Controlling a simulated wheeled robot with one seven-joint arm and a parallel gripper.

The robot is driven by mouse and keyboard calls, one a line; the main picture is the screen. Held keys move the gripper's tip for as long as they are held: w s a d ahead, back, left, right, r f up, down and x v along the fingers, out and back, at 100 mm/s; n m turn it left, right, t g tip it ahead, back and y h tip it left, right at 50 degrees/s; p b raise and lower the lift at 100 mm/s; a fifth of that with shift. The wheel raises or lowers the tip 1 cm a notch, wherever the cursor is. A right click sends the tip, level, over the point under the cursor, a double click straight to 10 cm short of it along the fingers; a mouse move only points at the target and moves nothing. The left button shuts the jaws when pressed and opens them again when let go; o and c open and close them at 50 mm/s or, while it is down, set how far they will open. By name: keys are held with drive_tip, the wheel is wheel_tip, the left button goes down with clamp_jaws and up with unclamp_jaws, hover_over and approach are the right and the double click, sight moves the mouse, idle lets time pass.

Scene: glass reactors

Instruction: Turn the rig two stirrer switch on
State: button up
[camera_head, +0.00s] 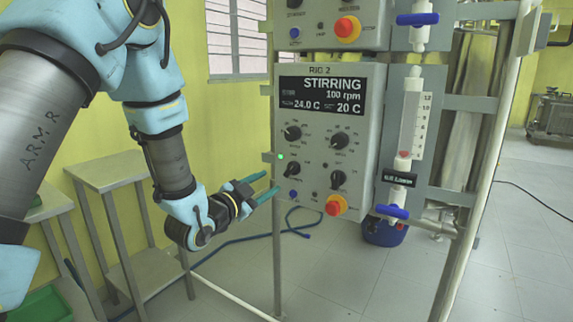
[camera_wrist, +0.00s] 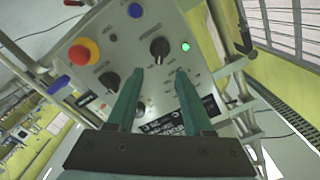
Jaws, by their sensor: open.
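The rig two panel (camera_head: 318,115) is a grey box labelled RIG 2. Its display (camera_head: 322,95) reads STIRRING, 100 rpm, 24.0 C and 20 C. Several black knobs sit below it; the lower left knob (camera_head: 293,169) is near a lit green lamp (camera_head: 281,156). I cannot read which control is the stirrer switch. My gripper (camera_head: 270,186) is open and empty, just left of the panel's lower left part. In the wrist view, my gripper's teal fingers (camera_wrist: 159,76) point at the panel, with that knob (camera_wrist: 158,47) beyond the tips and the lamp (camera_wrist: 185,46) beside it.
Another panel (camera_head: 330,20) hangs above. A metal stand (camera_head: 115,175) is behind my arm.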

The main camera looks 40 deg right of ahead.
sight(289, 170)
drive_tip(key=p+x, duration=0.2)
drive_tip(key=x, duration=0.7)
drive_tip(key=shift+d, duration=0.4)
drive_tip(key=shift+c, duration=0.3)
clamp_jaws()
